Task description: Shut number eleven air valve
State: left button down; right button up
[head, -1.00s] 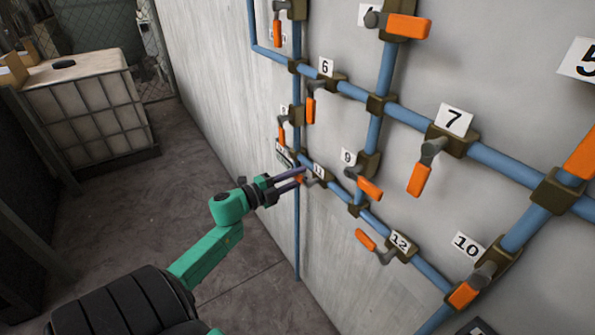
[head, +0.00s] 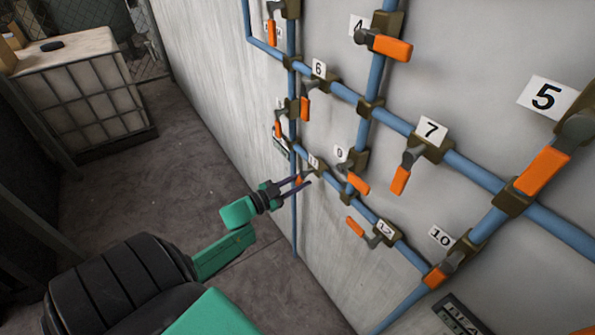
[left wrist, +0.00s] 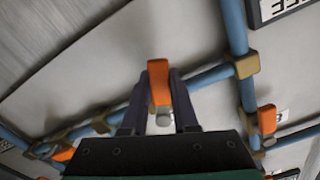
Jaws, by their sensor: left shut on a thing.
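The number 11 label (head: 313,162) is on the lower left pipe run in the head view, small and hard to read. The orange handle of its valve (head: 299,180) sits just below and left of it. My left gripper (head: 305,182) is at that handle. In the left wrist view, the orange handle (left wrist: 158,82) stands between the two dark fingers, which are shut on it. A round grey metal part shows at the handle's near end. The valve body is partly hidden by the fingers. My right gripper is not in view.
Neighbouring orange-handled valves are close by: number 9 (head: 358,182) to the right and number 12 (head: 356,227) lower right. Blue pipes (head: 340,90) run along the grey wall. A caged white tank (head: 75,95) stands at the far left. The floor (head: 150,195) beside the wall is clear.

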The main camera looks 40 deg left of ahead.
pick_arm(q)
jog(key=shift+s+d+f+n+p, duration=0.15)
jog(key=shift+d+n+p, duration=0.4)
jog(key=shift+n, duration=0.6)
jog(key=shift+s+d+f+n+p, duration=0.15)
jog(key=shift+d+n+p, duration=0.35)
jog(key=shift+n, duration=0.65)
jog(key=c, duration=0.7)
grip_release()
jog(key=shift+r, duration=0.1)
jog(key=v, duration=1.4)
jog(key=shift+s+a, duration=0.1)
jog(key=shift+s, duration=0.2)
